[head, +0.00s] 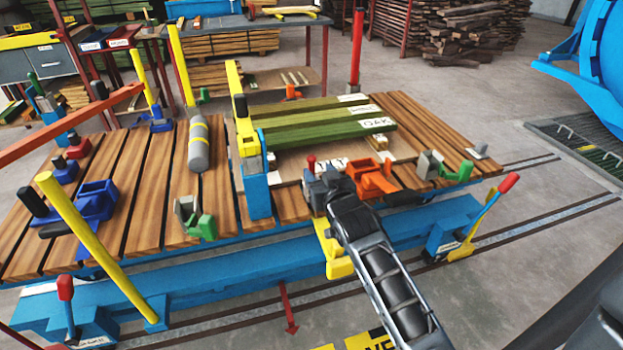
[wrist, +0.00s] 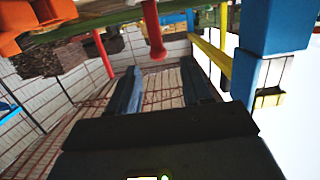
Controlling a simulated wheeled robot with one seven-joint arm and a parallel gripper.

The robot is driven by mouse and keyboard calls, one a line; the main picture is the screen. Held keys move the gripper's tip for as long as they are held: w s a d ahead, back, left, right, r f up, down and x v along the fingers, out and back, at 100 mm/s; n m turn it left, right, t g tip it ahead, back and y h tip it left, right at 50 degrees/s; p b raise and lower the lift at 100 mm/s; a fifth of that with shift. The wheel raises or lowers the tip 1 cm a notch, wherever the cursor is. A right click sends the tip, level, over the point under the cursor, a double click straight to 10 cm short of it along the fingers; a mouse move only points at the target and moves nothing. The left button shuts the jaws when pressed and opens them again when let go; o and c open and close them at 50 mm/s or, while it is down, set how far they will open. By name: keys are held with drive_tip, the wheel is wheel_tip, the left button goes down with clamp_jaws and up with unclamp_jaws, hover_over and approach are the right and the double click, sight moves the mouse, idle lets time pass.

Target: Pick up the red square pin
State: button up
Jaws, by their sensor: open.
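A small red pin (head: 311,162) stands at the front edge of the board on the cart deck, just behind my gripper (head: 318,182) in the head view. Its lower part is hidden by the gripper, so I cannot tell whether it is square. In the wrist view a red pin-like piece (wrist: 154,32) with a flared end lies beyond the fingertips. My gripper also shows in the wrist view (wrist: 160,82), with its two dark fingers apart and nothing between them. The gripper and the red piece look apart there.
An orange clamp (head: 373,180) is close right of my gripper, and a blue post with a yellow arm (head: 257,190) stands left. Green beams (head: 325,128) lie behind on a board. A grey cylinder (head: 198,145) and a green-grey clamp (head: 193,220) sit on the slatted deck further left.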

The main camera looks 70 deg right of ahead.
sight(313, 163)
drive_tip(key=x, duration=0.2)
drive_tip(key=shift+w+d+r, duration=0.1)
drive_tip(key=shift+d, duration=0.3)
drive_tip(key=shift+f+x, duration=0.15)
drive_tip(key=shift+x, duration=1.25)
drive_tip(key=shift+f+x, duration=0.15)
drive_tip(key=shift+x, duration=1.25)
drive_tip(key=shift+a, duration=0.1)
clamp_jaws()
